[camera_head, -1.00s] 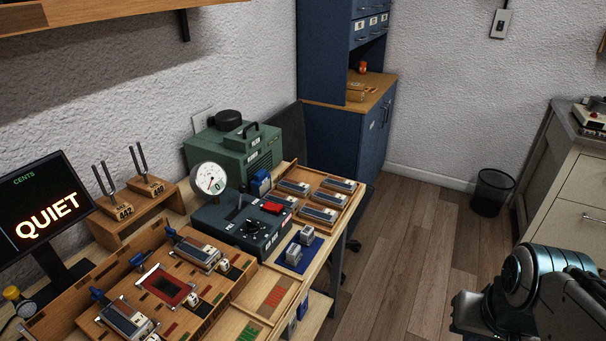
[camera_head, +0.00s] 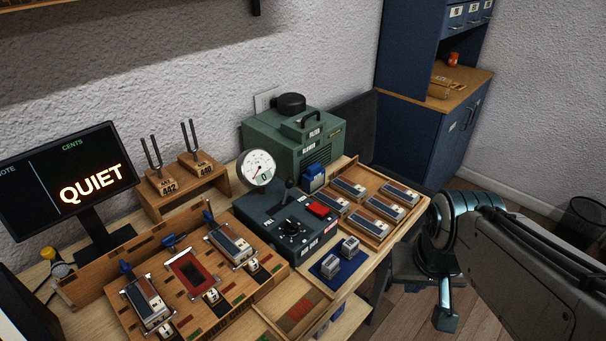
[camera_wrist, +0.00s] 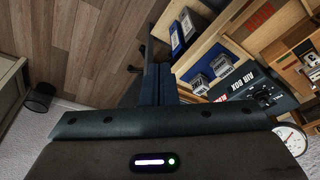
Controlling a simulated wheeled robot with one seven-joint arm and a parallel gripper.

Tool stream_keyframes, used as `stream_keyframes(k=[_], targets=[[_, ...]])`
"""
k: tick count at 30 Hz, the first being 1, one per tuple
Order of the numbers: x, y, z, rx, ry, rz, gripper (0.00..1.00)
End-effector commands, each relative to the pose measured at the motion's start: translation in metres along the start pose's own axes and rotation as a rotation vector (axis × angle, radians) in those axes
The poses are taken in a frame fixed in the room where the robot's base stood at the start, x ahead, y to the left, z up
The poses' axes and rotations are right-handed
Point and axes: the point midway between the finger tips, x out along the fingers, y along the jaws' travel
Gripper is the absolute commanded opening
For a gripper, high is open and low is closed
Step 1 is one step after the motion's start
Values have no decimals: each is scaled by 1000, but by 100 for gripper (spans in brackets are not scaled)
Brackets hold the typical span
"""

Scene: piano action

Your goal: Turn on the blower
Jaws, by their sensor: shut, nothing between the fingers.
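The green blower (camera_head: 290,143) stands at the back of the bench against the wall, with a black round cap and a handle on top. In front of it is the dark air box (camera_head: 285,222) with a black lever, a red rocker switch (camera_head: 318,210), a knob and a round gauge (camera_head: 258,167) with its needle low. The air box also shows in the wrist view (camera_wrist: 243,82), with the gauge (camera_wrist: 291,138) below it. My gripper (camera_head: 446,318) hangs to the right of the bench, apart from it, pointing down. Its fingers (camera_wrist: 160,86) are shut and empty.
A wooden tray (camera_head: 372,205) of several grey blocks and a blue mat (camera_head: 336,268) with two small blocks lie near the air box. Left are tuning forks, a wooden jig and a screen (camera_head: 70,190) reading QUIET. A blue cabinet (camera_head: 412,135) stands behind.

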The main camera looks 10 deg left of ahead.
Motion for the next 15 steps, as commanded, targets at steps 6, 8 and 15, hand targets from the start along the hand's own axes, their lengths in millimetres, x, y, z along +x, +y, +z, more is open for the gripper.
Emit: stream_keyframes(k=[6,8,15], targets=[[0,0,0,1,0,0,0],[0,0,0,1,0,0,0],[-9,-7,-17,-114,-15,-2,0]])
